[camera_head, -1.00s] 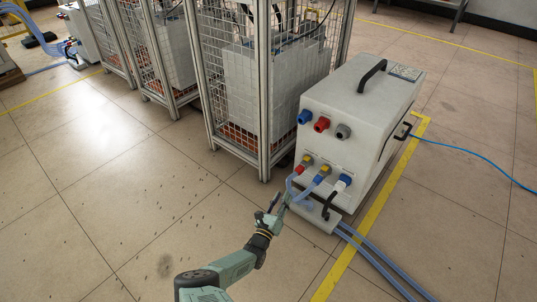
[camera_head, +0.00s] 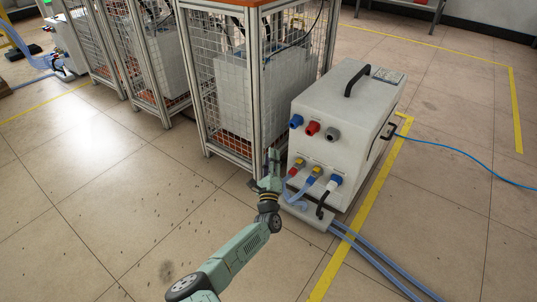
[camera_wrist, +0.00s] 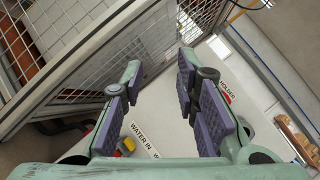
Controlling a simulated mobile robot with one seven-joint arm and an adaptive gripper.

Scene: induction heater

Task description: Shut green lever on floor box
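The white floor box (camera_head: 328,150) stands right of the caged units in the head view. Its front has blue, red and grey round fittings above, and a lower row with yellow-topped fittings and hoses. My gripper (camera_head: 272,162) is raised in front of the left part of the box, fingers pointing up. In the wrist view the gripper (camera_wrist: 163,110) is open with nothing between its purple pads. Beyond them is the box front with a "WATER IN" label (camera_wrist: 144,139) and a yellow and red fitting (camera_wrist: 125,147). I cannot make out a green lever in either view.
A wire-mesh cage (camera_head: 240,90) stands close left of the gripper and fills the upper left of the wrist view. Blue hoses (camera_head: 365,255) run along the floor from the box. A yellow floor line (camera_head: 365,210) passes its right side. The floor at left is clear.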

